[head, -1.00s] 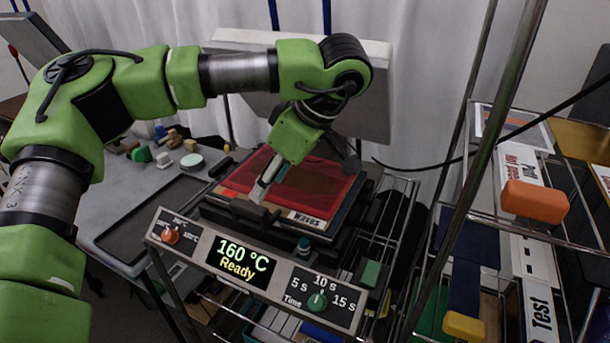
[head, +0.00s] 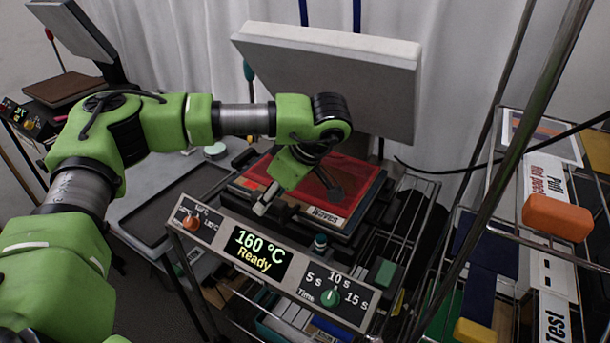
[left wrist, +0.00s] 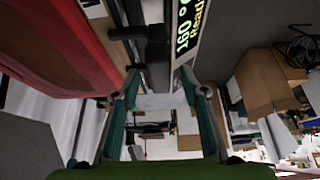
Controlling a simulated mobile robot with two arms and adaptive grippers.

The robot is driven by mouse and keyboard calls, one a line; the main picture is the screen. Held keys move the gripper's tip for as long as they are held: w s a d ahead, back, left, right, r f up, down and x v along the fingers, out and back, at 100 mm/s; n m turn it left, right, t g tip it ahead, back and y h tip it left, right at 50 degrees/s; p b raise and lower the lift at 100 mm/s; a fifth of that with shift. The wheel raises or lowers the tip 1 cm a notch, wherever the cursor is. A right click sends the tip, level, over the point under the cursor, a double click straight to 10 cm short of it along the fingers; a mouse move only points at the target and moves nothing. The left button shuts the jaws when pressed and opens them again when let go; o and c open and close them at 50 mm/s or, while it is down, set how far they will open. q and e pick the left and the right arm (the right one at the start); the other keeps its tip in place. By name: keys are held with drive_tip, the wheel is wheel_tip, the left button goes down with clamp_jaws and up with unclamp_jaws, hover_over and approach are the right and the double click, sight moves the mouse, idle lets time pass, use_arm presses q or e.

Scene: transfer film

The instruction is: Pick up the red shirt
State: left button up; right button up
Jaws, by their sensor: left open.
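The red shirt (head: 342,178) lies flat on the dark lower plate of a heat press in the head view. A darker red area covers its middle, and a strip reading "WAVES" (head: 326,216) lies at its front edge. My left arm partly hides it. My left gripper (head: 265,208) is at the front edge of the press, just behind the display panel. In the left wrist view, the shirt (left wrist: 62,45) fills the upper left, beside the open left gripper (left wrist: 160,78). A dark bar of the press shows between and beyond the fingers; I see no cloth between them. My right gripper is not in view.
The press's pale upper plate (head: 330,75) is raised behind the shirt. The control panel (head: 258,250) reads "160 °C Ready". A wire rack with an orange block (head: 557,217) stands at the right. A grey table (head: 140,188) with a dark tray is at the left.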

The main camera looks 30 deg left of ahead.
use_arm(q)
drive_tip(key=shift+x, duration=1.1)
clamp_jaws()
